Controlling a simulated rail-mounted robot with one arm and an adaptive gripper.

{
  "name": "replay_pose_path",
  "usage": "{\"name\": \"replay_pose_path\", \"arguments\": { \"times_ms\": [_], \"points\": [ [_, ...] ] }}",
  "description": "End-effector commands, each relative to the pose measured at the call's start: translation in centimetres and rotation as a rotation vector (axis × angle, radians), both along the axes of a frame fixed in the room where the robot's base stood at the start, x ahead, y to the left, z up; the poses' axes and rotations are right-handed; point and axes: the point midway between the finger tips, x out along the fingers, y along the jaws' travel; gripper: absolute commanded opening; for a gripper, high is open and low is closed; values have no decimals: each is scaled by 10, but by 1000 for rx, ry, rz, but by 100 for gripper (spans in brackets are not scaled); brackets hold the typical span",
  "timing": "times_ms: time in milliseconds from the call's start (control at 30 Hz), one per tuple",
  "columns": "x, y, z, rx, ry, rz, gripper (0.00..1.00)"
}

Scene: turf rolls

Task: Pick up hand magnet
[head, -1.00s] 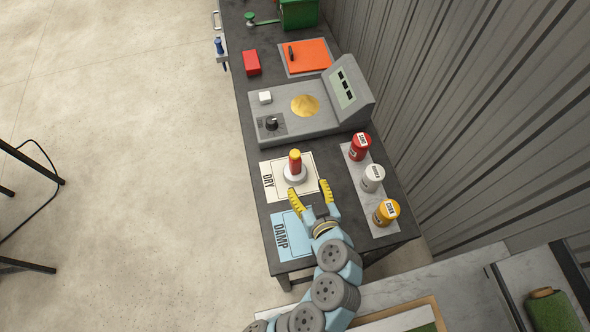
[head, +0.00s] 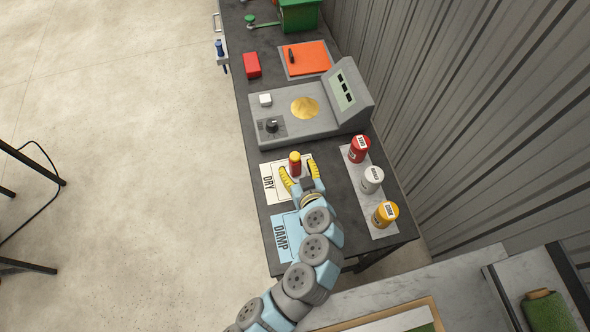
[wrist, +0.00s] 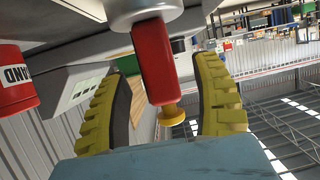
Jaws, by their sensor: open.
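The hand magnet (head: 295,163) stands upright on the white DRY mat (head: 268,196). It has a red handle, a yellow knob on top and a pale round base. My gripper (head: 299,174) is open, with its yellow fingers on either side of the magnet. In the wrist view, the red handle (wrist: 155,62) shows between the two spread fingers, with gaps on both sides. The magnet's base is mostly hidden by my gripper in the head view.
A red pot (head: 359,149), a white pot (head: 371,180) and a yellow pot (head: 385,214) stand to the right. A grey console (head: 290,126) lies beyond the magnet. The blue DAMP mat (head: 282,240) is on the near side, partly under my arm.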

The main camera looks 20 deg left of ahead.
Motion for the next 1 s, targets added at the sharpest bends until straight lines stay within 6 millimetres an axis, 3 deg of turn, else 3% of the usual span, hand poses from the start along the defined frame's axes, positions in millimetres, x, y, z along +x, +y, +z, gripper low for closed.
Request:
{"name": "replay_pose_path", "arguments": {
  "times_ms": [200,467,600,700,1000],
  "points": [
    [13,12,-9,0,3,0,65],
    [14,13,-9,0,1,-1,65],
    [14,12,-9,0,1,-1,25],
    [14,12,-9,0,1,-1,0],
    [14,13,-9,0,1,0,0]
  ]
}}
